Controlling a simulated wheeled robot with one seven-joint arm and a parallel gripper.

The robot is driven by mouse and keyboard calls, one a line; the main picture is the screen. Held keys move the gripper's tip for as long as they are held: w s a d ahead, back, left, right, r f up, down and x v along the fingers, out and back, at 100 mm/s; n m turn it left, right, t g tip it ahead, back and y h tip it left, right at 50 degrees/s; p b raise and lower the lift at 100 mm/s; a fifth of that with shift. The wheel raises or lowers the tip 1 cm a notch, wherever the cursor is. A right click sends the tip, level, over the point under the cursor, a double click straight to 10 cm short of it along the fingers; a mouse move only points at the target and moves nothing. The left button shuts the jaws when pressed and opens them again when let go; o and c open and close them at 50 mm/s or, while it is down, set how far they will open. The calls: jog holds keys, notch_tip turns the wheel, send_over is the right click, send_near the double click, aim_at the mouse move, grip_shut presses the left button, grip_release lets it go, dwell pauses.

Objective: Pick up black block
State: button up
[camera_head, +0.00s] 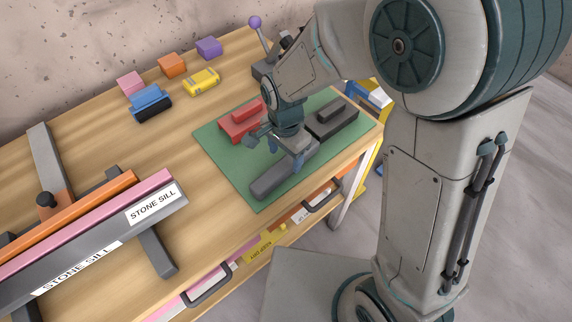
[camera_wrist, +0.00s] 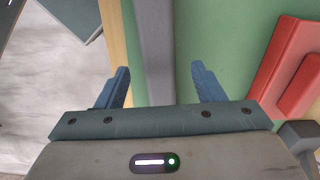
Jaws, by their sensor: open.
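A black block with a raised ridge (camera_head: 333,120) lies on the right part of the green mat (camera_head: 212,139), right of my gripper. Another small black block (camera_head: 154,110) lies against a blue block on the bare wood. My gripper (camera_head: 277,152) is open and points down over the mat, above a long dark grey bar (camera_head: 270,184). In the wrist view my gripper (camera_wrist: 162,82) has its fingers apart, with the grey bar (camera_wrist: 154,45) showing between them. I cannot tell whether the fingers reach down beside it.
A red block (camera_head: 240,121) lies on the mat behind my gripper and shows at right in the wrist view (camera_wrist: 292,80). Blue (camera_head: 147,97), pink (camera_head: 131,83), orange (camera_head: 172,65), purple (camera_head: 208,47) and yellow (camera_head: 202,82) blocks stand at the back. A stone sill rack (camera_head: 160,255) fills the left.

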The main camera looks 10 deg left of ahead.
aim_at(286, 162)
jog(key=shift+f, duration=2.1)
jog(key=shift+d, duration=0.1)
jog(key=c, duration=1.1)
jog(key=shift+o, duration=0.2)
jog(key=shift+r, duration=0.15)
